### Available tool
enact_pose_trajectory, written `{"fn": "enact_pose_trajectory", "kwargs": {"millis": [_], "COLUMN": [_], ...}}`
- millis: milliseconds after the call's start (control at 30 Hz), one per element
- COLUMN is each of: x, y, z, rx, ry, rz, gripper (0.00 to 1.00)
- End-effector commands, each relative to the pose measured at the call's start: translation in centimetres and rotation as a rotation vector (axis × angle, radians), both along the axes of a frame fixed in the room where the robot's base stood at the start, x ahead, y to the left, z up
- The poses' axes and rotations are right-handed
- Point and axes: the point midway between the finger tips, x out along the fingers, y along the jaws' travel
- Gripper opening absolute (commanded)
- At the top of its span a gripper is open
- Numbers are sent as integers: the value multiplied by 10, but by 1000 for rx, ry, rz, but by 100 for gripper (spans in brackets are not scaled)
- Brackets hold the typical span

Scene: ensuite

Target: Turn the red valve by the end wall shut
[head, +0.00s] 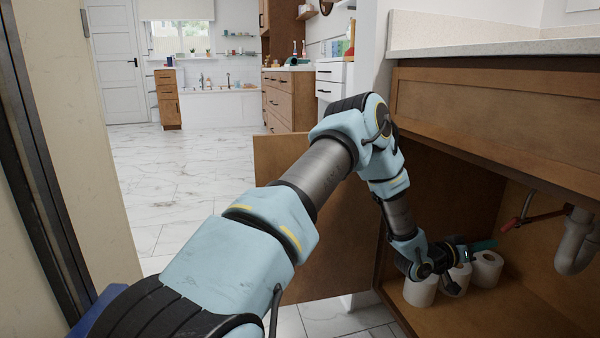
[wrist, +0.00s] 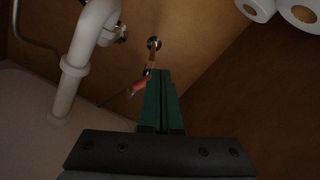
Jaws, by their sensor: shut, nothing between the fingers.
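The red valve handle (head: 511,224) is inside the open cabinet under the counter, on a thin pipe by the end wall. In the wrist view the red handle (wrist: 139,88) lies just left of my fingertips, partly hidden behind the fingers. My gripper (head: 490,244) reaches into the cabinet with its teal fingers pointing at the valve. In the wrist view my gripper (wrist: 159,74) is shut with nothing between the fingers. I cannot tell whether the fingers touch the handle.
A white drain pipe (head: 574,240) hangs right of the valve; it also shows in the wrist view (wrist: 76,65). Several toilet rolls (head: 487,268) stand on the cabinet floor below my gripper. The open cabinet door (head: 325,235) is beside my arm.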

Motion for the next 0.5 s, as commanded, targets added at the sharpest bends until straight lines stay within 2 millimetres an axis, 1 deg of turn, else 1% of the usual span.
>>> {"fn": "enact_pose_trajectory", "kwargs": {"millis": [33,167,500], "x": [-1,-4,-5], "y": [5,11,12], "z": [1,1,1], "rx": [2,0,-3], "ry": [2,0,9], "rz": [0,-1,-1], "gripper": [0,0,0]}}
